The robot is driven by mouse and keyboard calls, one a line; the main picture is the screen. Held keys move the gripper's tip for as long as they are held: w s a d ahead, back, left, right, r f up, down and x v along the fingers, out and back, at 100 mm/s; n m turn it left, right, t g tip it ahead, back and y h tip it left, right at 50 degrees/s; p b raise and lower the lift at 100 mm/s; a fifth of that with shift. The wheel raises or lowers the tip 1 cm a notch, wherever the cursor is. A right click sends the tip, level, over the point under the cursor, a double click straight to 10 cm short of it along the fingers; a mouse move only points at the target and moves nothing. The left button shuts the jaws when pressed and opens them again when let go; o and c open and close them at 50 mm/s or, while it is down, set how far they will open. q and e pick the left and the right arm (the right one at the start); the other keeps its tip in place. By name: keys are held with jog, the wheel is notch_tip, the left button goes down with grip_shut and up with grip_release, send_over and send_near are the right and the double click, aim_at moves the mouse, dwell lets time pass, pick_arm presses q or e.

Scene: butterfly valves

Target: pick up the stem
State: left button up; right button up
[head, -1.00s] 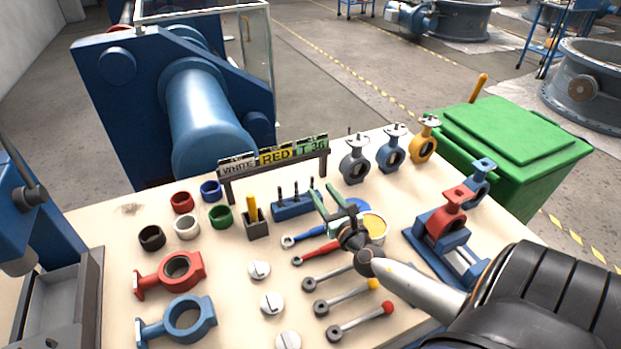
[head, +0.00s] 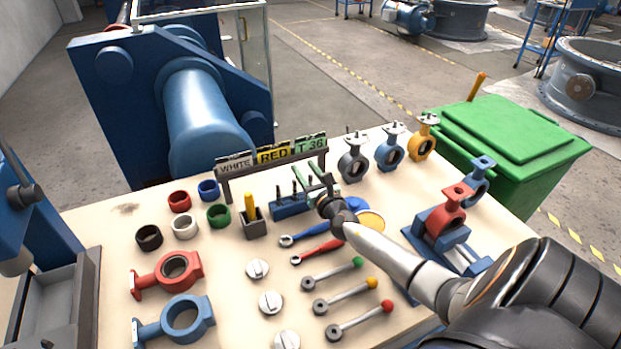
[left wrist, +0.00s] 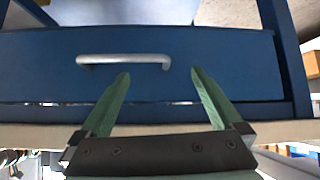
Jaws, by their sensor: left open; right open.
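The stems are thin dark pins standing upright in a blue block (head: 288,208) near the back middle of the table. Two stems show plainly, a left one (head: 278,193) and a middle one (head: 294,188). My right gripper (head: 313,172), with green fingers, is open at the right end of the block. Its fingers and wrist hide that end, so I cannot tell whether a stem is between them. My left gripper (left wrist: 159,73) is open and empty in the left wrist view, before a blue drawer front with a grey handle (left wrist: 123,60).
A sign rack (head: 272,165) stands right behind the block. A holder with a yellow-handled tool (head: 253,226) is at its left. Three small valves, including a grey one (head: 352,165), stand to the right. Several levers and rings lie in front and left.

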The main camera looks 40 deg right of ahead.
grip_shut()
dwell(0.3)
dwell(0.3)
